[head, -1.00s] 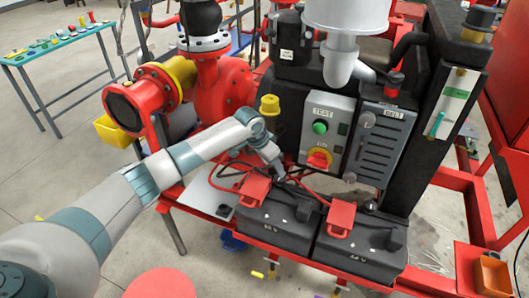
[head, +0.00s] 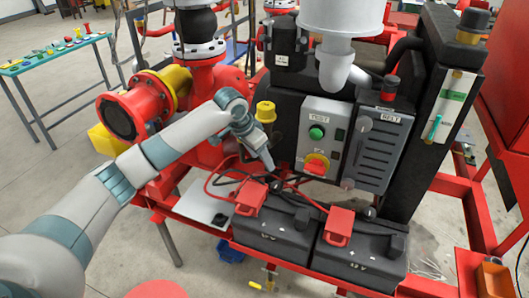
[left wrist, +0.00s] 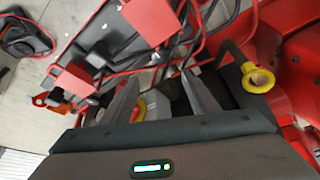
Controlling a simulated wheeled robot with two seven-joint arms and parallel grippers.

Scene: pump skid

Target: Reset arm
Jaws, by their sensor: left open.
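My left arm (head: 180,140) comes in from the left in the head view, reaching over the front of the skid. My left gripper (head: 268,167) points down, behind and above the left battery's red cover (head: 250,198) and left of the control box. In the left wrist view the two dark fingers of my left gripper (left wrist: 165,92) are spread apart, with nothing held between them. Red and black cables and battery parts lie beyond the fingertips. My right gripper is not in view.
Two black batteries (head: 272,233) sit on the red frame. A control box (head: 322,137) has a green button and a red-yellow switch. A yellow cap (head: 265,111) stands close behind my gripper. Red piping (head: 122,118) lies behind my arm. A tool table (head: 60,55) is far left.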

